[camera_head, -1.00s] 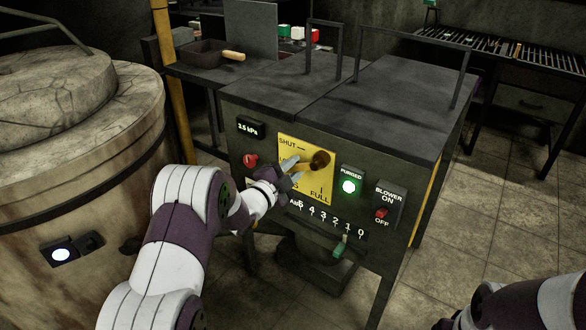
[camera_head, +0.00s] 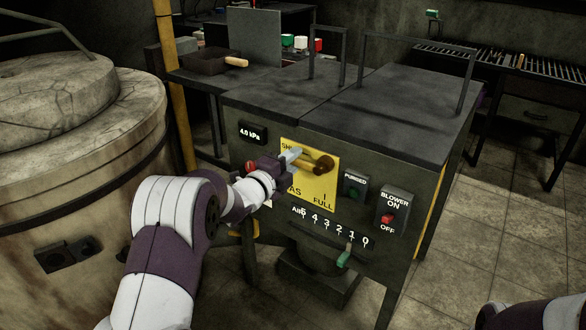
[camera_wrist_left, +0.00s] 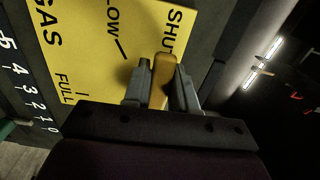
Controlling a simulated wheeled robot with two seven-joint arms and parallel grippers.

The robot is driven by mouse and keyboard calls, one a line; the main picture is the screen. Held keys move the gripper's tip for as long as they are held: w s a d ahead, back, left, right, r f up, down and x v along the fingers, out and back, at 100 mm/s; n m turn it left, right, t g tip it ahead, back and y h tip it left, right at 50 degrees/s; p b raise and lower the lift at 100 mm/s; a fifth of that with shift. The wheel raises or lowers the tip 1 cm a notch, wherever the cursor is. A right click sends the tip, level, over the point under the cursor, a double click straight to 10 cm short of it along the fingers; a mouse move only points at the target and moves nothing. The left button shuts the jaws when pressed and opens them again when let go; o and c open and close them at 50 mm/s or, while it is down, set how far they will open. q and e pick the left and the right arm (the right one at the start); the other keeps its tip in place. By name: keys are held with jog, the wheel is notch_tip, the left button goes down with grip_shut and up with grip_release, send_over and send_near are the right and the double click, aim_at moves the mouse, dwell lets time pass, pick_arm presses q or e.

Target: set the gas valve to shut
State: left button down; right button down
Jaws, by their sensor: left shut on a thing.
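The gas valve is a yellow plate (camera_head: 318,191) marked SHUT, LOW and FULL, with a brass lever (camera_head: 312,167) on a dark hub on the front of the dark cabinet. My left gripper (camera_head: 293,158) is shut on the lever, which reaches left from the hub, and it partly covers the SHUT marking. In the left wrist view, the lever (camera_wrist_left: 162,80) stands between the two fingers, close to the word SHUT. The hub is hidden in that view. My right gripper is out of view; only part of that arm shows at the lower right.
The gauge (camera_head: 253,133) reads 4.0 kPa. The PURGED lamp (camera_head: 354,188) is dark. The blower switch (camera_head: 391,212) and the green-handled air slider (camera_head: 344,256) are on the same cabinet. A round furnace (camera_head: 75,160) stands close on the left.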

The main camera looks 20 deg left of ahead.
pick_arm(q)
jog(key=shift+r+m, duration=0.1)
jog(key=shift+m, duration=0.2)
jog(key=c, duration=1)
grip_release()
jog(key=p+v, duration=0.2)
jog(key=v, duration=1)
jog(key=shift+s, duration=0.35)
jog(key=shift+a, duration=0.1)
